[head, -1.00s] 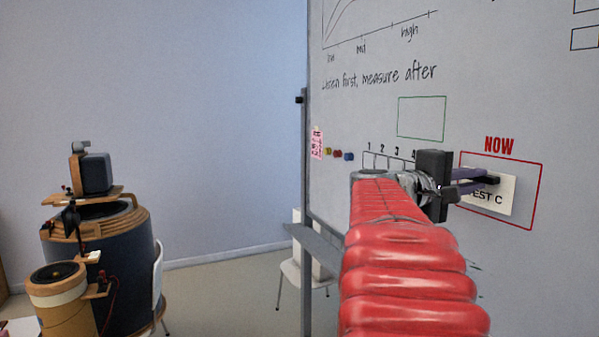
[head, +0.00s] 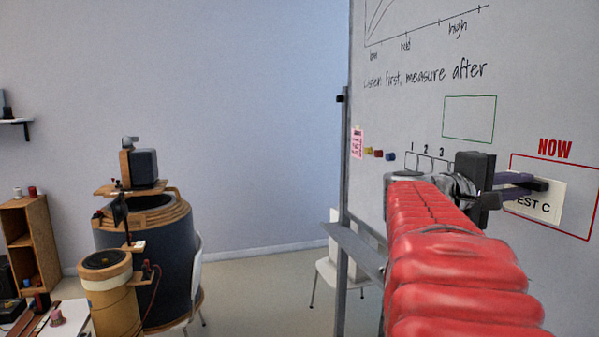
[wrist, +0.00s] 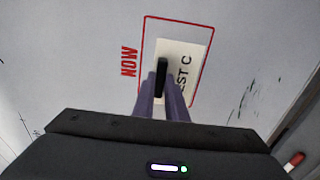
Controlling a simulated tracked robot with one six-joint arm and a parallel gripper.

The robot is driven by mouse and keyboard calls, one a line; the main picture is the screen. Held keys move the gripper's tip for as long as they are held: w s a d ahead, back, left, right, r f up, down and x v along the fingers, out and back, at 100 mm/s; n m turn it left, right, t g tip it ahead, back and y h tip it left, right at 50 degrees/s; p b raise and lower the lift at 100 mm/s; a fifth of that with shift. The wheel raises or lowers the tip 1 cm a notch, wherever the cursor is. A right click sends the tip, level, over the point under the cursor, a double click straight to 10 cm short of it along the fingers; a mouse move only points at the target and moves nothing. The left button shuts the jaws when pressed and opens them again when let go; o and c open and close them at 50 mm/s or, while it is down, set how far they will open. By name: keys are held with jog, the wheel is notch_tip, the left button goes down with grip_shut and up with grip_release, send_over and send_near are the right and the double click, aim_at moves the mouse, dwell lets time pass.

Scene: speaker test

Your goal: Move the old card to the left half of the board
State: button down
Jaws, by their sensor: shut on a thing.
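The whiteboard (head: 420,110) fills the right of the head view. A cream card (head: 548,205) reading "EST C", its start hidden, is at the red frame marked NOW (head: 555,148). The card also shows in the wrist view (wrist: 190,65), largely inside the red outline. My gripper (head: 530,186) is at the card, its purple fingers shut on the black handle (wrist: 162,75) on the card's face. I cannot tell whether the card touches the board. To the left on the board are a numbered scale (head: 428,158) and an empty green frame (head: 470,118).
Small coloured magnets (head: 378,154) and a pink note (head: 357,142) are at the board's left edge. A ledge (head: 355,250) juts out below, by a white chair (head: 335,275). Large speakers (head: 150,250) stand at left. Floor between is clear.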

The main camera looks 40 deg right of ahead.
jog(key=shift+v, duration=1.15)
jog(key=w+a+f+n+t, duration=0.3)
jog(key=w+a+f+t, duration=0.2)
jog(key=w, duration=0.8)
jog(key=w+a+f+n+t, duration=0.3)
jog(key=w+a+f+t, duration=0.25)
jog(key=w, duration=0.65)
jog(key=w+a+f+n+t, duration=0.35)
jog(key=w+a+f, duration=0.2)
jog(key=w, duration=0.75)
jog(key=w+a+f+n+t+y, duration=0.3)
jog(key=a+f, duration=0.3)
jog(key=a, duration=0.5)
jog(key=w+a+f+n+t+y, duration=0.3)
jog(key=w+a+f+y, duration=0.1)
jog(key=a, duration=0.8)
jog(key=w+a+f+n+t+y, duration=0.3)
jog(key=a+f, duration=0.6)
jog(key=a, duration=0.3)
jog(key=w+t+y, duration=0.1)
jog(key=w, duration=0.1)
jog(key=shift+w+n, duration=0.25)
jog(key=shift+n, duration=0.1)
jog(key=shift+r, duration=0.1)
